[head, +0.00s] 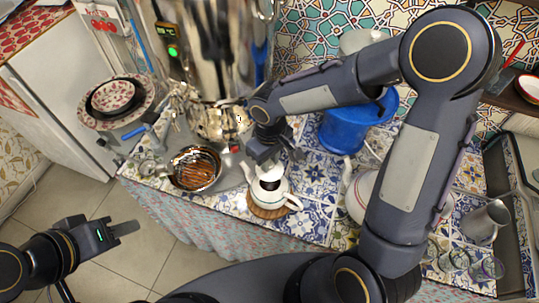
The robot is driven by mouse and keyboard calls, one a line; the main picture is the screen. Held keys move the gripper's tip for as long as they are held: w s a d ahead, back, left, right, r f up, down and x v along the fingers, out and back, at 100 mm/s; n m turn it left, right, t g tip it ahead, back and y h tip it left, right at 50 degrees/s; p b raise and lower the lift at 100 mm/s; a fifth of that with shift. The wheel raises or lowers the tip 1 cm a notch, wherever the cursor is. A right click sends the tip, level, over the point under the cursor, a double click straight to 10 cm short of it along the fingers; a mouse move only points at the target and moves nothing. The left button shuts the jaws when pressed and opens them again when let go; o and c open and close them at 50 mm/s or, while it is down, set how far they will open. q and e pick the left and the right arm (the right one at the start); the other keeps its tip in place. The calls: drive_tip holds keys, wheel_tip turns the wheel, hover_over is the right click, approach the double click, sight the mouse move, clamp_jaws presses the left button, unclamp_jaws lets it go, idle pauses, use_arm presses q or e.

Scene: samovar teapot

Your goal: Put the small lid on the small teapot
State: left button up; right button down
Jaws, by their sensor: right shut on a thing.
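The small teapot (274,200) is white with a dark band and stands upright on a round wooden mat (268,212) near the counter's front edge. Its dark top opening shows. My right gripper (268,161) is directly above the teapot, pointing down, and is shut on the small lid (268,172). The lid is a pale shape just over the opening; the fingers partly hide it, and I cannot tell whether it touches the rim. My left gripper (131,229) is away over the floor at the lower left, with no object visible in it; its finger gap is not clear.
A large shiny samovar (212,60) stands behind the teapot. A bowl of brown sticks (196,170) is close to its left. A blue container (343,130) is behind right, and a larger white teapot (358,190) is partly behind my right arm. Glasses (459,259) and a metal pitcher (485,222) stand at right.

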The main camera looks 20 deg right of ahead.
sight(270, 173)
drive_tip(key=shift+s+d+f+b, duration=0.1)
drive_tip(key=shift+f+b, duration=0.25)
drive_tip(key=shift+f, duration=0.3)
drive_tip(key=shift+f+b, duration=0.55)
drive_tip(key=shift+f, duration=0.2)
drive_tip(key=shift+f+b, duration=0.7)
drive_tip(key=shift+f, duration=0.15)
drive_tip(key=shift+f+b, duration=0.4)
drive_tip(key=shift+f+b, duration=0.6)
drive_tip(key=shift+b, duration=0.4)
idle(0.4)
drive_tip(key=c, duration=0.7)
unclamp_jaws()
